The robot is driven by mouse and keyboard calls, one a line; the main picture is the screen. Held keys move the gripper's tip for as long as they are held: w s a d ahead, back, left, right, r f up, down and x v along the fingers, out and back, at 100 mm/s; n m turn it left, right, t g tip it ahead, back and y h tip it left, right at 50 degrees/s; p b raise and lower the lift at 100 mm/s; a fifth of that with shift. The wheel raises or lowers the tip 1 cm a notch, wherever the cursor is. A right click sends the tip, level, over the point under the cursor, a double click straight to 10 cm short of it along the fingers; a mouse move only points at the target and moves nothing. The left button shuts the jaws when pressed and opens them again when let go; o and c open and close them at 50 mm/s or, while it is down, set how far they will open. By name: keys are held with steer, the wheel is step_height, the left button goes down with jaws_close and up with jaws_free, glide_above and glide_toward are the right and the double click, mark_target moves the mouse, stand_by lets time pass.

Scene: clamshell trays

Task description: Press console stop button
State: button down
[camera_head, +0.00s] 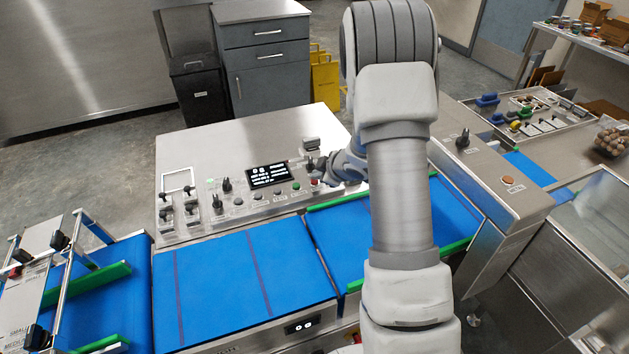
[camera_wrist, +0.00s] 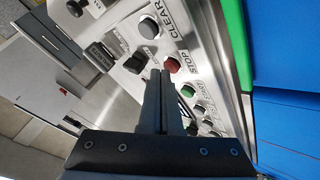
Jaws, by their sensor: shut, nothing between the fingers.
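The console (camera_head: 190,150) is a steel panel behind the blue belts, with a small black screen (camera_head: 268,175) and a row of buttons. The red stop button (camera_head: 314,183) sits near the right end of that row; in the wrist view the red button (camera_wrist: 172,65) lies beside the printed word STOP. My gripper (camera_head: 318,168) reaches over the console's right part, partly hidden by my arm. In the wrist view my gripper (camera_wrist: 160,74) is shut and empty, its tips appearing just beside the red button. I cannot tell whether they touch it.
Black knobs (camera_head: 227,185) stand up from the console. Blue belts (camera_head: 240,280) with a green rail (camera_head: 345,200) run in front. A dark cabinet (camera_head: 265,60) stands behind.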

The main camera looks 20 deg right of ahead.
steer(key=shift+f, duration=0.3)
steer(key=shift+r, duration=0.15)
stand_by(0.3)
steer(key=shift+r+p, duration=0.6)
steer(key=shift+r, duration=0.15)
step_height(320, 180, up, 5)
steer(key=p, duration=0.4)
steer(key=shift+p, duration=0.3)
steer(key=shift+r, duration=0.1)
